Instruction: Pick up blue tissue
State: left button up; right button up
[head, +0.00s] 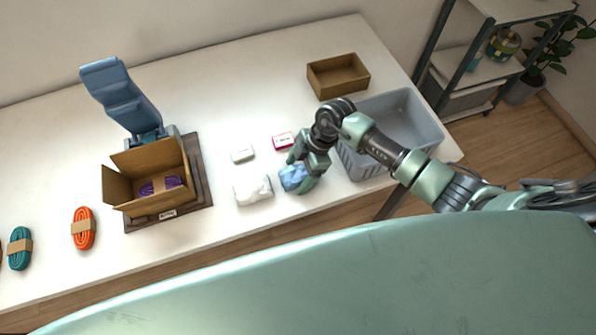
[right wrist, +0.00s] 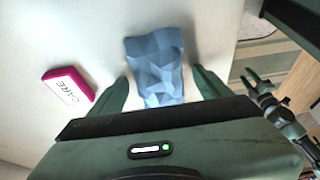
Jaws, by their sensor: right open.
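The blue tissue (head: 292,178) is a crumpled, faceted lump on the white table, right of a white crumpled tissue (head: 253,190). My right gripper (head: 300,180) is over it, and partly hides it in the head view. In the right wrist view the blue tissue (right wrist: 156,68) lies between the two open fingers of my right gripper (right wrist: 160,82), with a gap seen on each side.
A pink box (head: 283,142) and a small white box (head: 242,155) lie near. A grey basket (head: 408,112) stands right, a brown tray (head: 338,76) behind. At left are a cardboard box (head: 118,190) with purple cord (head: 160,187), orange cord (head: 84,228) and teal cord (head: 19,250).

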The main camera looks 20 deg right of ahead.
aim_at(298, 176)
dwell(0.4)
jog(key=shift+f, duration=0.1)
jog(key=c, duration=1.4)
notch_tip(298, 176, up, 20)
jog(key=b, duration=0.3)
